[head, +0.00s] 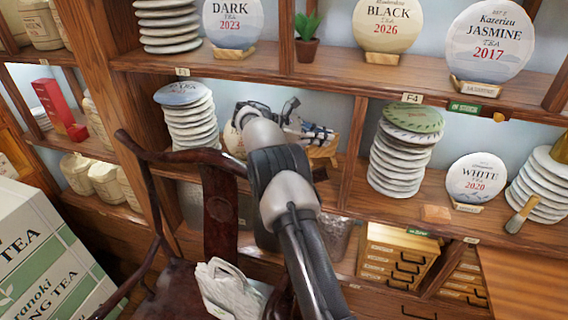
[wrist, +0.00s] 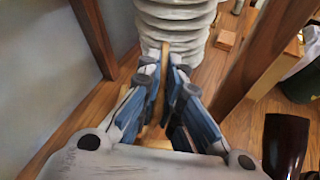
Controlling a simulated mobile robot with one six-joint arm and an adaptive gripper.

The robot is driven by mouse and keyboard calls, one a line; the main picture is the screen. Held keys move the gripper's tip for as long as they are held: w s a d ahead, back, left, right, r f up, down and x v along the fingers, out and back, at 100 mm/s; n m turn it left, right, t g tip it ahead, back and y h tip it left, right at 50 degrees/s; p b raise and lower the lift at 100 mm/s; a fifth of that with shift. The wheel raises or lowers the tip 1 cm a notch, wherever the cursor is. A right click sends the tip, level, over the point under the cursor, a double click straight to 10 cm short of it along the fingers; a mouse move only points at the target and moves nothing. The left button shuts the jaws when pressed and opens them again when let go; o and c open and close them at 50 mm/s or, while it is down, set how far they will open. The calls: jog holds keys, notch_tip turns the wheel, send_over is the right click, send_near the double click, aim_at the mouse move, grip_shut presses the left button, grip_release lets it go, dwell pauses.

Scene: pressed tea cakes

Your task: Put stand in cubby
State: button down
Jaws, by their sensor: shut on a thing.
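My gripper (head: 318,133) is inside the middle-shelf cubby (head: 285,98), left of the upright divider (head: 354,150). Its blue-and-grey fingers are shut on a light wooden stand (head: 326,152). In the wrist view my gripper (wrist: 165,72) has a narrow strip of the stand (wrist: 153,105) between its fingers. The fingers hide most of the stand, so I cannot tell whether it touches the shelf. A stack of pale tea cakes (wrist: 177,22) is just beyond the fingertips in the wrist view.
A tea cake stack (head: 192,120) stands at the cubby's left. Right of the divider are another stack (head: 404,155) and a white tea cake (head: 476,180) on display. A dark wooden chair (head: 220,215) with a pale cloth item (head: 228,288) stands below my arm.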

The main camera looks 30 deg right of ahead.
notch_tip(320, 180, down, 9)
jog(key=b, duration=0.2)
jog(key=shift+f, duration=0.1)
jog(key=c, duration=2.2)
grip_release()
jog(key=shift+f, duration=0.15)
jog(key=shift+c, duration=0.2)
jog(key=o, duration=0.5)
jog(key=shift+c, duration=0.2)
jog(key=p+v, duration=0.3)
jog(key=v, duration=0.9)
